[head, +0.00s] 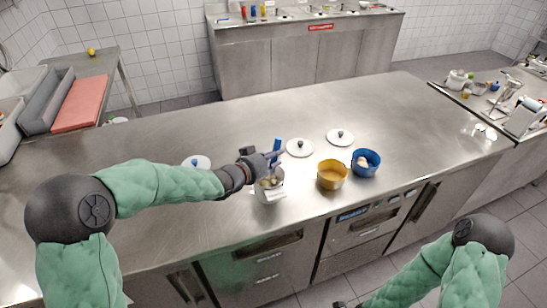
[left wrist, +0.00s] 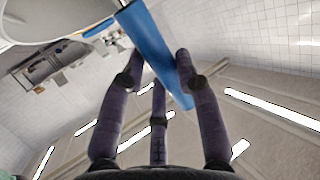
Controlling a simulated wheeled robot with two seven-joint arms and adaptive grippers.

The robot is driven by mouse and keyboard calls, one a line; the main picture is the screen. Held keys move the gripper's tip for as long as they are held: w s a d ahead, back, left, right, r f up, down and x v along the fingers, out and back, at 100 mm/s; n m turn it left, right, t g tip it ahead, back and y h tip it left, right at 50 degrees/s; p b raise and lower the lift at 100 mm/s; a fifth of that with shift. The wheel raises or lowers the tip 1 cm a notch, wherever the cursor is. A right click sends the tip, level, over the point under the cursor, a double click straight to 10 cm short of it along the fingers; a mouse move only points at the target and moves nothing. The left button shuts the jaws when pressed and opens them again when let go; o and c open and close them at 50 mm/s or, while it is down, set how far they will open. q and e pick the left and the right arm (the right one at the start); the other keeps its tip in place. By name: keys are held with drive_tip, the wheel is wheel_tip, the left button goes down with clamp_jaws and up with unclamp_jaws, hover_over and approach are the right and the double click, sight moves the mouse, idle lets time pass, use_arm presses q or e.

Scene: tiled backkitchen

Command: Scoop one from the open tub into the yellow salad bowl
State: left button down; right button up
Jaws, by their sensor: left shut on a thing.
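My left gripper (head: 272,160) is shut on the blue handle (head: 276,146) of a scoop, right above the open white tub (head: 268,195). The scoop's lower end is at the tub's mouth; how deep it sits and whether it carries anything I cannot tell. The left wrist view shows the gripper's fingers (left wrist: 160,65) around the blue handle (left wrist: 150,45). The yellow salad bowl (head: 332,182) stands right of the tub; I see nothing clear in it. My right gripper (head: 340,304) shows only as a dark bit at the bottom edge; its jaws are not readable.
A blue bowl (head: 367,170) with something pale in it stands close right of the yellow bowl. White knobbed lids lie behind (head: 299,148), farther right (head: 340,138) and left, partly by my arm (head: 196,162). The steel counter (head: 400,110) is clear at the back.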

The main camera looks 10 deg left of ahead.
use_arm(q)
wheel_tip(320, 180, up, 12)
drive_tip(key=p, duration=1)
drive_tip(key=shift+r+p, duration=0.2)
drive_tip(key=shift+p, duration=0.2)
use_arm(e)
wheel_tip(320, 180, up, 11)
drive_tip(key=shift+f, duration=0.1)
